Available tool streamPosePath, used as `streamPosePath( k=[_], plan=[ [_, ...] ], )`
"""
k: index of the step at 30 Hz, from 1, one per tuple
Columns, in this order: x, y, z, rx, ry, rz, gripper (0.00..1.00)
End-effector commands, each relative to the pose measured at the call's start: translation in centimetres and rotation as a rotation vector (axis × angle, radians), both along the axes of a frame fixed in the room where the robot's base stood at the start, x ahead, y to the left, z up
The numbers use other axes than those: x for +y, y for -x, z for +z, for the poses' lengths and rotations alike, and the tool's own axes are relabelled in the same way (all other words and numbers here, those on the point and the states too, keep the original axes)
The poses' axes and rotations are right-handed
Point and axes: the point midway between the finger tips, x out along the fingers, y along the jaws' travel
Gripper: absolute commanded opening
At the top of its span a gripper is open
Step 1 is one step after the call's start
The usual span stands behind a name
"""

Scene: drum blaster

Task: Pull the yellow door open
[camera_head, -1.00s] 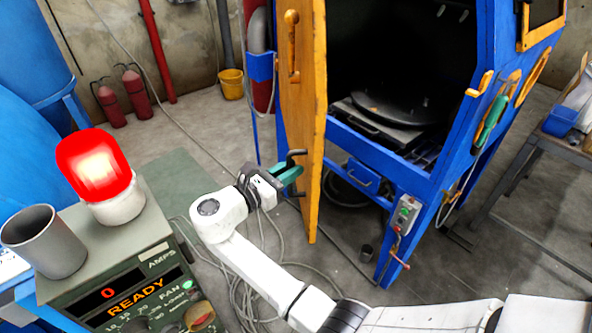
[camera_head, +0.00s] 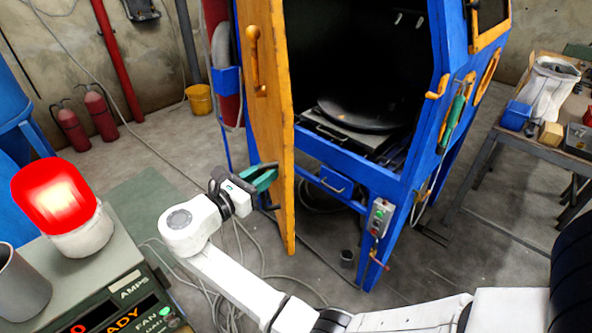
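The yellow door (camera_head: 265,110) stands ajar at the left side of the blue blasting cabinet (camera_head: 360,180), with the dark inside in plain view. An orange lever (camera_head: 256,58) is on the upper part of the door's outer face. My gripper (camera_head: 264,178), with green fingers, is at the lower part of that face, left of the door. Dark handle-like parts show beside the fingers. The fingers overlap them in the picture, and I cannot tell whether they are closed around a handle.
A grey-green control unit (camera_head: 120,290) with a lit red beacon (camera_head: 55,200) is close at left. Cables (camera_head: 215,285) lie on the floor below my arm. A side table (camera_head: 540,140) with a blue bin (camera_head: 516,115) stands at right. A yellow bucket (camera_head: 200,100) stands behind the door.

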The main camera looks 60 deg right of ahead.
Motion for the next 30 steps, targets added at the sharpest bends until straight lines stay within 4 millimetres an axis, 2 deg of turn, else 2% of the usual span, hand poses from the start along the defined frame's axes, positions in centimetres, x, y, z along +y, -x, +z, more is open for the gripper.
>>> streamPosePath(
  k=[1,10,21,25,30],
  plan=[
    [0.4,0.7,1.7,-0.014,0.019,-0.004,0.35],
    [1.6,4.4,6.4,-0.016,0.018,-0.005,0.35],
    [3.4,10.5,8.7,-0.01,0.015,-0.005,0.35],
    [3.8,11.9,9.4,-0.01,0.015,-0.005,0.35],
    [4.0,12.7,9.8,-0.01,0.015,-0.004,0.35]
  ],
)
